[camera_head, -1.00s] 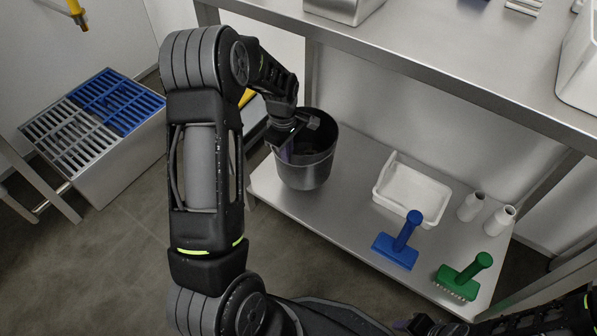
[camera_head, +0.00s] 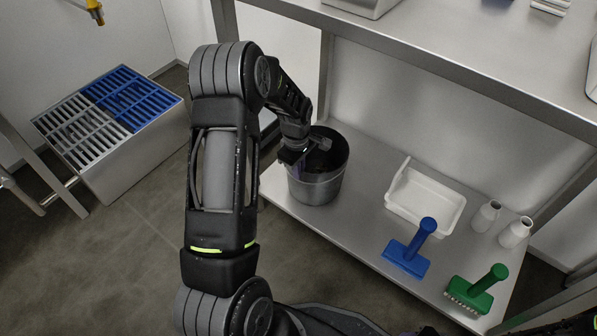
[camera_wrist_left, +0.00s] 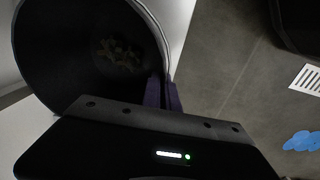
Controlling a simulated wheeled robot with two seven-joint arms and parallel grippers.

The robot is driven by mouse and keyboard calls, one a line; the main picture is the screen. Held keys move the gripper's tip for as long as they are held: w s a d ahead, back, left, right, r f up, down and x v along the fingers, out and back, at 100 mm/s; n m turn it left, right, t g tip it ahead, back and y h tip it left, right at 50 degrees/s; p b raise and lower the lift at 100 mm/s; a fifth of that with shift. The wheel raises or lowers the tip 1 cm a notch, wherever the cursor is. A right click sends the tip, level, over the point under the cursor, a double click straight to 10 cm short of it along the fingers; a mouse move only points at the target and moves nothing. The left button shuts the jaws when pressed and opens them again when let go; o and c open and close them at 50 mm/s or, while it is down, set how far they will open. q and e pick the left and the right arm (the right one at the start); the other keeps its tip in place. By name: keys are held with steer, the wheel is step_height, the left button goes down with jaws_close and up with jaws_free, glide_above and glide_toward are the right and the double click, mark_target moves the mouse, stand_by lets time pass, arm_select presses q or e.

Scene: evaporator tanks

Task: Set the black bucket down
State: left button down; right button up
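The black bucket (camera_head: 318,188) is upright over the left end of the metal lower shelf (camera_head: 350,233), near its front edge. I cannot tell whether its base touches the shelf. My left gripper (camera_head: 300,165) is at the bucket's near left rim. In the left wrist view its two purple fingers (camera_wrist_left: 163,92) are close together on the rim, and the bucket's dark inside (camera_wrist_left: 75,60) shows brownish bits at the bottom. Only dark parts of my right arm show at the bottom right of the head view; its fingers are not clear.
Right of the bucket on the shelf are a white tray (camera_head: 425,203), a blue brush (camera_head: 410,250), a green brush (camera_head: 478,290) and two white bottles (camera_head: 500,225). An upper steel shelf (camera_head: 450,62) overhangs behind. A post (camera_head: 324,80) stands behind the bucket. A grated basin (camera_head: 130,150) is left.

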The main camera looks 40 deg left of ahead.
arm_select(q)
steer(key=shift+r, duration=0.1)
steer(key=c, duration=1.6)
jaws_free()
steer(key=shift+c, duration=0.2)
step_height(320, 180, up, 12)
steer(key=p, duration=0.4)
steer(key=shift+s, duration=0.35)
